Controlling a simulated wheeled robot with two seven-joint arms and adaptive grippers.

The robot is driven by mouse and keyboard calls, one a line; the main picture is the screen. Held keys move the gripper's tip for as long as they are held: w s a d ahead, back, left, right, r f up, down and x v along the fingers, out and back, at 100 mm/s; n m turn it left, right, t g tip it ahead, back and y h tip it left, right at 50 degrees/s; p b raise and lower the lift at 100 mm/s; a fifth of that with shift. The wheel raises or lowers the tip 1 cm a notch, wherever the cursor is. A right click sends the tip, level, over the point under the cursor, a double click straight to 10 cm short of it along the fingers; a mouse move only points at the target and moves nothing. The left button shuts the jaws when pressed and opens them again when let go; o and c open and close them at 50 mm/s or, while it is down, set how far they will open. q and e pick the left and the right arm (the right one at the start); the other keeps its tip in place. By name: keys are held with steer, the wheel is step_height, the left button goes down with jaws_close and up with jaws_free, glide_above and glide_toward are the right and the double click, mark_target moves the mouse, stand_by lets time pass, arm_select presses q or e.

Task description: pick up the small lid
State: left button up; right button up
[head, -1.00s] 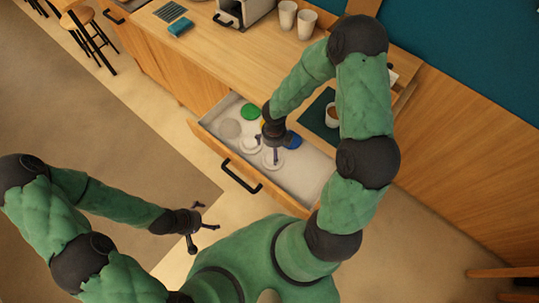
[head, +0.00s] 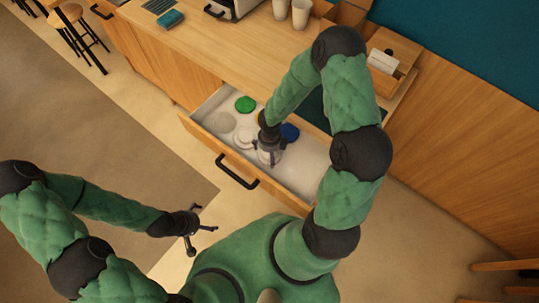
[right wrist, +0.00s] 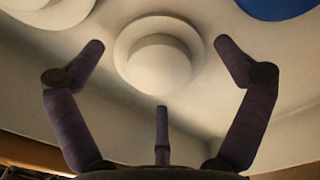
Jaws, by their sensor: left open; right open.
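Several round lids lie in the open drawer. A white lid with a raised round middle (right wrist: 158,58) lies centred ahead of my right gripper (right wrist: 162,70) in the right wrist view. In the head view my right gripper (head: 269,152) is over this lid and partly hides it. Its fingers are spread open, with nothing between them that I can see held. A second white lid (head: 244,137) lies to the left, also in the right wrist view (right wrist: 45,14). I cannot tell which white lid is smaller. My left gripper (head: 195,226) is open and empty, outside the drawer.
The drawer also holds a green lid (head: 245,104), a greyish lid (head: 221,122), a blue lid (head: 289,131) and a mostly hidden yellow one. The drawer front (head: 205,137) has a black handle (head: 237,171). The drawer's right part is clear. Cups (head: 301,14) stand on the counter.

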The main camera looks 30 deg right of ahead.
steer(key=shift+f, duration=0.2)
steer(key=c, duration=0.6)
steer(key=shift+s, duration=0.1)
